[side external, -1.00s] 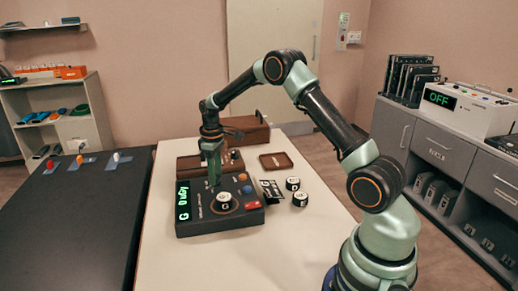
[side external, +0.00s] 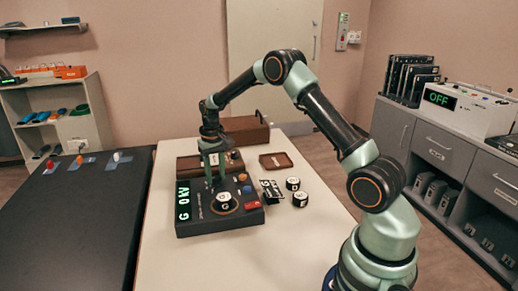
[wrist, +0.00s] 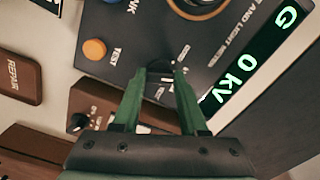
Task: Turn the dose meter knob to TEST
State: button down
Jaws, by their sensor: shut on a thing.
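The dose meter (side external: 195,225) is a dark box on the white table, and its green display (side external: 184,201) reads "G 0 kV". The display also shows at the right of the wrist view (wrist: 248,60). My gripper (side external: 215,186) points down at the back of the meter's top. In the wrist view its green fingers (wrist: 160,73) are shut on the small dark knob (wrist: 160,67), whose pointer is mostly hidden. Small white marks lie around the knob, too small to read surely. An orange button (wrist: 95,49) has the word "TEST" beside it.
A round white-topped piece marked G (side external: 223,199) sits on the meter. Two similar round pieces (side external: 293,184) stand to its right. A brown box with a knob (wrist: 85,108) lies close behind the meter. A brown tray (side external: 276,161) is farther back.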

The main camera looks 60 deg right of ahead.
jog(key=m, duration=0.4)
jog(key=shift+m, duration=0.3)
jog(key=m, duration=0.3)
jog(key=shift+r+m, duration=0.1)
jog(key=shift+m, duration=0.3)
jog(key=m, duration=0.4)
jog(key=shift+d+m, duration=0.1)
jog(key=shift+m, duration=1.9)
jog(key=shift+c, duration=2.2)
grip_release()
